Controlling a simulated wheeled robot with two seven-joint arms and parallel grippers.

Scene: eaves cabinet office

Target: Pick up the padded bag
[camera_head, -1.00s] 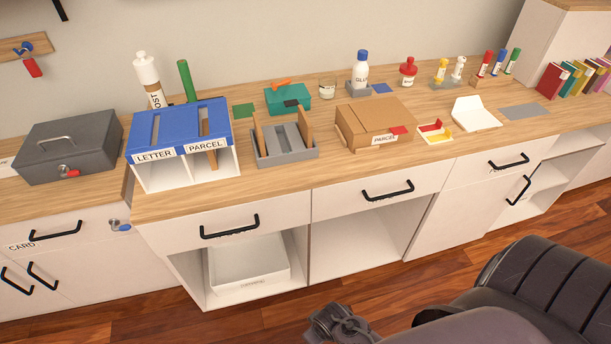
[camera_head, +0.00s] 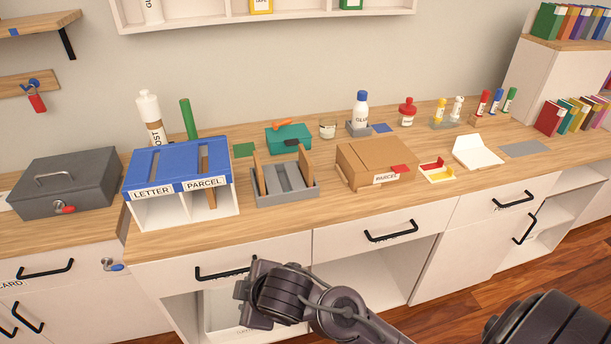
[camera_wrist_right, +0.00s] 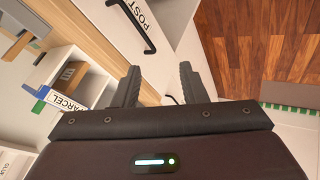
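No item is plainly recognisable as the padded bag. A tan, flat piece stands upright in the PARCEL side of the blue-topped letter and parcel sorter (camera_head: 178,160). In the right wrist view a tan item with a dark mark (camera_wrist_right: 70,74) shows in the PARCEL opening; I cannot tell if it is the bag. My right gripper (camera_wrist_right: 158,86) is open, with nothing visible between its fingers. In the head view its arm reaches in front of the drawers below the sorter, and its fingertips cannot be made out. My left gripper is not in view.
A grey cash box (camera_head: 68,182) stands left of the sorter. A grey slotted holder (camera_head: 286,190) and a cardboard parcel box (camera_head: 372,163) stand to its right. Drawer handles (camera_head: 391,231) stick out from the cabinet front. The counter's front strip is clear.

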